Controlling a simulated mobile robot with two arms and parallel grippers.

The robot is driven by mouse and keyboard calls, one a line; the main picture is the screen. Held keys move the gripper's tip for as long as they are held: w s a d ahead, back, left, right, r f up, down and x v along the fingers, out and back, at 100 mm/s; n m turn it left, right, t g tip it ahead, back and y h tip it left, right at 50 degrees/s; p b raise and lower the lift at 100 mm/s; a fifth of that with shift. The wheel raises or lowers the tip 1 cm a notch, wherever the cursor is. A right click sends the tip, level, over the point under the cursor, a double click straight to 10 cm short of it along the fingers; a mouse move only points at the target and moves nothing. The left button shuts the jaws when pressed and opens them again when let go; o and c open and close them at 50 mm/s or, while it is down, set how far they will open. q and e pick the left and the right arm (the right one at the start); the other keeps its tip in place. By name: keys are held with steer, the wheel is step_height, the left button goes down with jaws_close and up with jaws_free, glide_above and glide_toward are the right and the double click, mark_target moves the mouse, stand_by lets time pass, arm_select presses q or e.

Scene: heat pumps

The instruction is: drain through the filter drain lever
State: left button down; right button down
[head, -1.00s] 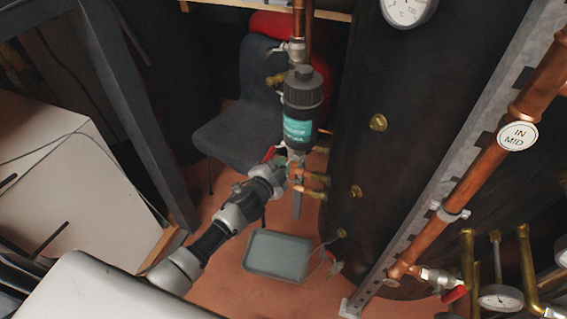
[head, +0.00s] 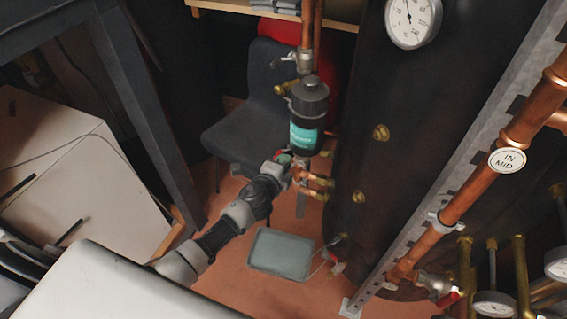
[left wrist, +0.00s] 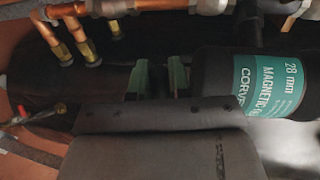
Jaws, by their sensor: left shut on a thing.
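The magnetic filter (head: 306,130) is a black canister with a teal label, upright on the copper pipe in the head view. It lies sideways at the right of the left wrist view (left wrist: 268,82). My left gripper (head: 287,161) is just below and left of the filter's base, shut on the filter drain lever, which is mostly hidden. A little red shows at the fingertips. In the left wrist view its greenish fingers (left wrist: 160,78) are beside the filter's lower end. A grey tray (head: 281,254) lies on the floor below. My right gripper is not in view.
A dark chair (head: 243,130) stands behind the filter. A large black tank (head: 400,110) is close on the right, with brass fittings (head: 318,188) near the gripper. A copper pipe marked IN MID (head: 470,165) runs at the right.

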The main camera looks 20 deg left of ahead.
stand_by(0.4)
arm_select(q)
steer(key=c, duration=1.1)
jaws_free()
steer(key=s, duration=0.3)
steer(key=s+r, duration=0.1)
steer(key=s, duration=0.3)
steer(key=s+r, duration=0.1)
steer(key=s, duration=0.2)
steer(key=shift+s+a+r+p, duration=0.1)
steer(key=shift+s+a+p, duration=0.15)
steer(key=shift+s+p, duration=0.1)
steer(key=shift+w, duration=0.1)
